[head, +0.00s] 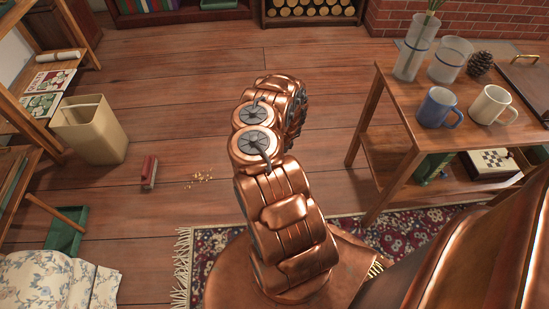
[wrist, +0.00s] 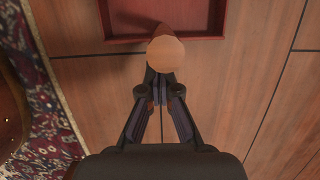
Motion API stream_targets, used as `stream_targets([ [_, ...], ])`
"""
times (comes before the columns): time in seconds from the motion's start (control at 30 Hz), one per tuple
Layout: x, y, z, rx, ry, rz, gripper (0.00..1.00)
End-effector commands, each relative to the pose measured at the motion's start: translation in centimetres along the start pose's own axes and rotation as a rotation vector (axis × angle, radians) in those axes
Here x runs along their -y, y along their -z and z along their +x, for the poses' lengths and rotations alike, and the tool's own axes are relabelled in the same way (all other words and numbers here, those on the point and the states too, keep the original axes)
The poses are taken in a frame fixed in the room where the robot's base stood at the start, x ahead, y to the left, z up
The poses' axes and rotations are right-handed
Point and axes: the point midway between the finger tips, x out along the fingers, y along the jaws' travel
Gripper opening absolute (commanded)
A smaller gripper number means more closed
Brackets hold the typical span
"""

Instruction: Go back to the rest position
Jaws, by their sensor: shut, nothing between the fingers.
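My gripper (wrist: 160,88) is seen in the wrist view, its fingers drawn together with nothing held. In the head view my copper arm rises from the base and bends over, and the gripper is hidden behind it. Just beyond the fingertips in the wrist view is a round, pale wooden end (wrist: 165,53), like the end of a handle. It overlaps the near edge of a shallow red tray-like thing (wrist: 207,38) on the plank floor. I cannot tell whether the fingertips touch the wooden end.
A wooden stand (head: 388,115) with mugs and glass vases is on the right. A beige bin (head: 92,138), a red block-shaped thing (head: 149,172) and scattered crumbs (head: 200,177) are on the floor at left. A patterned rug (head: 205,258) lies near my base. The floor behind is open.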

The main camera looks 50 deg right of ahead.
Motion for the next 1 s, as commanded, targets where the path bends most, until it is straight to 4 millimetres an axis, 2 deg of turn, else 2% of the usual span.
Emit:
stream_targets([
  [0.03, 0.1, -0.2, -1.3, 0.0, 0.001, 0.0, 0.0],
  [0.4, 0.2, -0.5, -6.0, -0.001, 0.0, -0.004, 0.0],
  [0.57, 0.3, -0.5, -6.7, -0.001, 0.0, -0.004, 0.0],
  [0.83, 0.3, -0.6, -6.7, 0.001, 0.0, -0.007, 0.0],
  [0.93, 0.6, -2.0, -7.1, 0.016, -0.002, -0.03, 0.0],
  [1.0, 0.9, -4.0, -7.8, 0.037, -0.005, -0.064, 0.0],
])
